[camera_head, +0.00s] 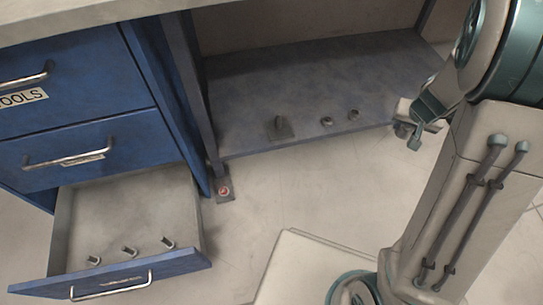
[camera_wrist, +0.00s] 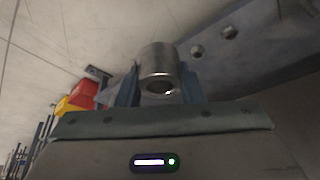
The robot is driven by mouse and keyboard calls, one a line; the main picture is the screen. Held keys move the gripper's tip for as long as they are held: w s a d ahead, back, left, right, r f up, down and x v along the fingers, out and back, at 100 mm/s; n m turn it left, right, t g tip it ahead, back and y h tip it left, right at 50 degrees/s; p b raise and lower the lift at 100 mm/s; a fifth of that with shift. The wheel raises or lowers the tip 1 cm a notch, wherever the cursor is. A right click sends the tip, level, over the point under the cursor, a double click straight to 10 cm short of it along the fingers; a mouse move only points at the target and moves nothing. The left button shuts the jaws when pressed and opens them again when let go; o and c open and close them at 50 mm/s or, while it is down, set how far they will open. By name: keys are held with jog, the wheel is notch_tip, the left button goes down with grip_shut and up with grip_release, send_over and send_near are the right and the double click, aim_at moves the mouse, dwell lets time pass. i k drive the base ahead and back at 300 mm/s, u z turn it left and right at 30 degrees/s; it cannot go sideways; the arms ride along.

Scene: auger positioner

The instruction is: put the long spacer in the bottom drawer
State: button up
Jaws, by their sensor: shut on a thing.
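My gripper (camera_head: 420,128) is at the right, beside the front edge of the lower shelf and well away from the drawer. In the wrist view, its two fingers (camera_wrist: 160,84) are shut on a shiny metal cylinder with a hollow end, apparently the long spacer (camera_wrist: 158,60). Its full length cannot be told. In the head view the spacer (camera_head: 402,130) is mostly hidden by the gripper. The bottom drawer (camera_head: 120,215) of the blue cabinet is pulled open at the lower left. Three small metal pieces lie in it near the front, with bare floor behind them.
The two upper drawers (camera_head: 75,75) are shut.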

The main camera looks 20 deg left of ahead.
aim_at(174, 223)
jog(key=z, duration=0.65)
jog(key=k, duration=0.3)
jog(key=u, duration=2.95)
